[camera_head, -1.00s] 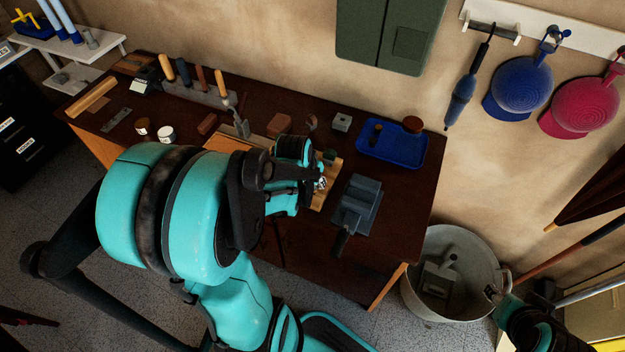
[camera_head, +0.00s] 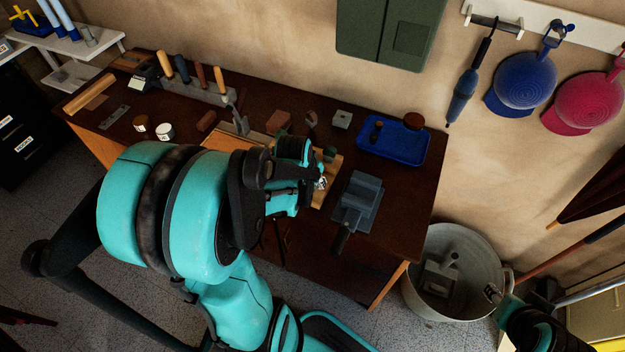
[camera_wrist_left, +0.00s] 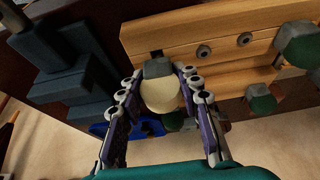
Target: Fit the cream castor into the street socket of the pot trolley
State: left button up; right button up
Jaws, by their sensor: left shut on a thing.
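The cream castor (camera_wrist_left: 160,97) is between the fingers of my left gripper (camera_wrist_left: 160,82) in the left wrist view, with its grey mount (camera_wrist_left: 157,68) pointing to the wooden pot trolley (camera_wrist_left: 185,32). The mount overlaps the trolley's edge near a dark opening; I cannot tell whether it is inside. In the head view my left gripper (camera_head: 316,184) is over the trolley (camera_head: 329,193), and the arm hides much of it. Green castors (camera_wrist_left: 297,45) show along the trolley. My right gripper (camera_head: 493,293) is at the lower right, too small to read.
A grey vise (camera_head: 358,203) stands right of the trolley on the dark bench (camera_head: 405,215). A blue tray (camera_head: 392,150) with small items is behind it. Tools in a rack (camera_head: 205,88) line the back left. A metal tub (camera_head: 428,305) stands on the floor.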

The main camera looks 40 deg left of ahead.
pick_arm(q)
jog(key=shift+f+b, duration=0.85)
jog(key=shift+f, duration=0.15)
jog(key=o, duration=1.3)
jog(key=shift+r, duration=0.1)
jog(key=v, duration=1.2)
